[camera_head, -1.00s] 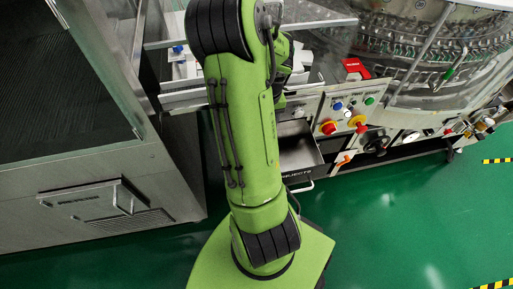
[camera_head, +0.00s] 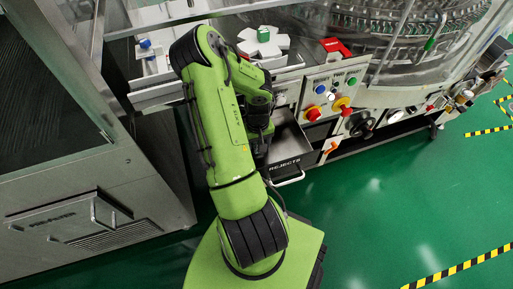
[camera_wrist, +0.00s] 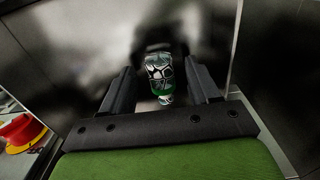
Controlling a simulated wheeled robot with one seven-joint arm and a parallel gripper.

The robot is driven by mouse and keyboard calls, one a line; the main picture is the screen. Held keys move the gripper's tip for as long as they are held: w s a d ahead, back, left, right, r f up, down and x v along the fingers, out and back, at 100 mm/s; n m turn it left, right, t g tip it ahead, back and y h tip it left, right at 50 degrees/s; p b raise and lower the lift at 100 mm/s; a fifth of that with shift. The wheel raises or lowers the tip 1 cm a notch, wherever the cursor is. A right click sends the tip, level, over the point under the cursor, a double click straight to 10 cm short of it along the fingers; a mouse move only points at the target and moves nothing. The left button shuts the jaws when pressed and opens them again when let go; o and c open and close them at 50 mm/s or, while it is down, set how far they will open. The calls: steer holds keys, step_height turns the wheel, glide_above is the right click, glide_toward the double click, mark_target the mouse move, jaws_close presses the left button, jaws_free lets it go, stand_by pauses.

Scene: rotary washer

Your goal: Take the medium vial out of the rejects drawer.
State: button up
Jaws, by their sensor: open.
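The rejects drawer (camera_head: 291,140) is pulled open below the control panel, its front lettered REJECTS. My arm's end reaches down at the drawer's left side in the head view, and my gripper is mostly hidden there by the arm. In the wrist view my gripper (camera_wrist: 159,72) is open, with one black finger on each side of a small clear vial (camera_wrist: 159,66) with green on it. Gaps show between the vial and both fingers. Dark steel drawer walls surround it. I cannot tell the vial's size class from one vial alone.
The control panel (camera_head: 333,95) with red, blue and green buttons stands just above the drawer. A red-yellow knob (camera_wrist: 20,130) shows at the wrist view's left. A steel cabinet (camera_head: 90,165) stands to the left. Green floor (camera_head: 400,200) is clear at the right.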

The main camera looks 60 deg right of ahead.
steer(key=shift+f, duration=0.5)
steer(key=shift+r, duration=0.1)
steer(key=c, duration=1.1)
steer(key=shift+r, duration=0.1)
